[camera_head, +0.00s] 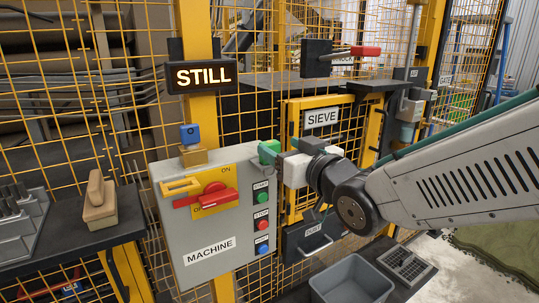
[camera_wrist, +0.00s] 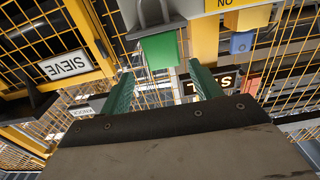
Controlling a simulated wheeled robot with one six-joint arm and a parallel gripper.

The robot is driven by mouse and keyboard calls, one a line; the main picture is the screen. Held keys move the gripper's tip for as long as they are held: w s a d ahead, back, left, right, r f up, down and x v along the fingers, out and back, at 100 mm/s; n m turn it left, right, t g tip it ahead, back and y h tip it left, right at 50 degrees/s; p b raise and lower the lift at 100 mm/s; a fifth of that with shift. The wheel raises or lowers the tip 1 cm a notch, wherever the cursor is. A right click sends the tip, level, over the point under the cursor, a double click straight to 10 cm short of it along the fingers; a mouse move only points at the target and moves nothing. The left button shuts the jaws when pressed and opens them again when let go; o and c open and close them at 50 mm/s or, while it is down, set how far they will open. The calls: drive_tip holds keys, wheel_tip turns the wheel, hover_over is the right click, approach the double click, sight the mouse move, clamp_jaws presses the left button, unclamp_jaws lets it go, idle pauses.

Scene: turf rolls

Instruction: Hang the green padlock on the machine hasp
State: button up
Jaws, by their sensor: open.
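The green padlock (camera_wrist: 160,50) is ahead of my gripper (camera_wrist: 160,76) in the wrist view, in front of the gap between the fingers. Its grey shackle is at the top of that view, partly cut off. My gripper is open, its two dark green fingers apart on either side of the padlock's line. In the head view the green padlock (camera_head: 269,146) is at the top right corner of the grey machine box (camera_head: 196,228), by my gripper (camera_head: 279,153). Whether the fingers touch it is hard to tell. The yellow hasp (camera_head: 178,188) is on the box beside the red switch handle (camera_head: 207,197).
A blue padlock (camera_head: 190,134) stands on a tan block (camera_head: 194,156) above the box. Yellow mesh fencing surrounds the machine. A SIEVE hatch (camera_head: 321,118) is behind my wrist. A grey bin (camera_head: 351,280) is below. A shelf with a wooden-handled tool (camera_head: 99,203) is at left.

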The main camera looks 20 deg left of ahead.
sight(267, 142)
drive_tip(key=x, duration=0.6)
drive_tip(key=shift+s+a+f, duration=0.15)
drive_tip(key=shift+a+f, duration=0.05)
drive_tip(key=shift+a, duration=0.15)
drive_tip(key=shift+c, duration=0.3)
drive_tip(key=c, duration=1.1)
drive_tip(key=shift+o, duration=0.2)
